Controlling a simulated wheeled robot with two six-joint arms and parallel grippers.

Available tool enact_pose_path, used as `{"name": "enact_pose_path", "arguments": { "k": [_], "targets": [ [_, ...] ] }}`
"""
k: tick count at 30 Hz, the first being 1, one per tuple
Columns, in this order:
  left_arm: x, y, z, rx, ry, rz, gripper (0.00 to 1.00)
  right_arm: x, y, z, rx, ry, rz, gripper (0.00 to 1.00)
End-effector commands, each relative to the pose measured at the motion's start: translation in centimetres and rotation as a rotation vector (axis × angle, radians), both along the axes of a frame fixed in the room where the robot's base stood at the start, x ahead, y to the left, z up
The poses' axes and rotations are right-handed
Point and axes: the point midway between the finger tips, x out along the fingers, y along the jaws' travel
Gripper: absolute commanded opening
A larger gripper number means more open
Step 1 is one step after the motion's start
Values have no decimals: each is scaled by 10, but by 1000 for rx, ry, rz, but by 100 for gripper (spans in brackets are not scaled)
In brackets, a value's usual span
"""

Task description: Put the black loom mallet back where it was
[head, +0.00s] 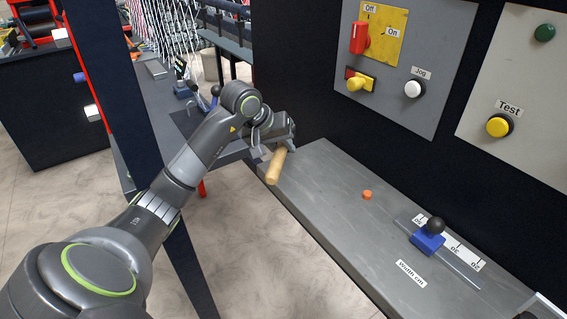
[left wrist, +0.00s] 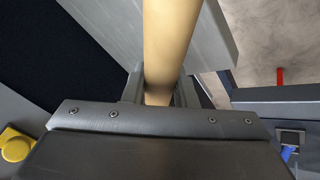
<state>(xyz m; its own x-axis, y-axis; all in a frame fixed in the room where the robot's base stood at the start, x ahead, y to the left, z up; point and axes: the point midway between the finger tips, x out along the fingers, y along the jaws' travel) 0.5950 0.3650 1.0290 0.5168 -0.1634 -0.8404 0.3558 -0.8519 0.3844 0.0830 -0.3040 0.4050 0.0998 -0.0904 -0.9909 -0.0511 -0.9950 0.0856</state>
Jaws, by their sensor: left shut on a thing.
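My left gripper (head: 281,146) is above the far left end of the grey bench top. It is shut on the pale wooden handle of the mallet (head: 275,168), which tilts down toward the lower left. In the left wrist view the handle (left wrist: 170,42) runs from the top edge down between the two fingers (left wrist: 160,92). The black mallet head cannot be made out in either view. My right gripper is not in view.
The grey bench top (head: 330,215) carries an orange knob (head: 367,195) and a blue slider (head: 428,240) with a black ball on a width scale. A control panel (head: 430,60) rises behind it. Loom frames and threads (head: 165,30) stand at the back left.

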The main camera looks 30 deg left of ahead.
Motion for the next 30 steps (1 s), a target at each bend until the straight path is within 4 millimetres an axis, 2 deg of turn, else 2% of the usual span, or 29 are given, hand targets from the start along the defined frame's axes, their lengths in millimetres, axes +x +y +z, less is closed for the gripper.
{"name": "enact_pose_path", "arguments": {
  "k": [15,27,28,30],
  "targets": [
    [0,-1,-57,0,-1,-2,0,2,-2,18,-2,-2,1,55],
    [0,-1,-64,2,-5,-3,0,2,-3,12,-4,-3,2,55],
    [0,-1,-64,1,-3,-2,26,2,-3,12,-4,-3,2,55],
    [0,-1,-63,1,-2,-3,35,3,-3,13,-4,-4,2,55]
  ]
}}
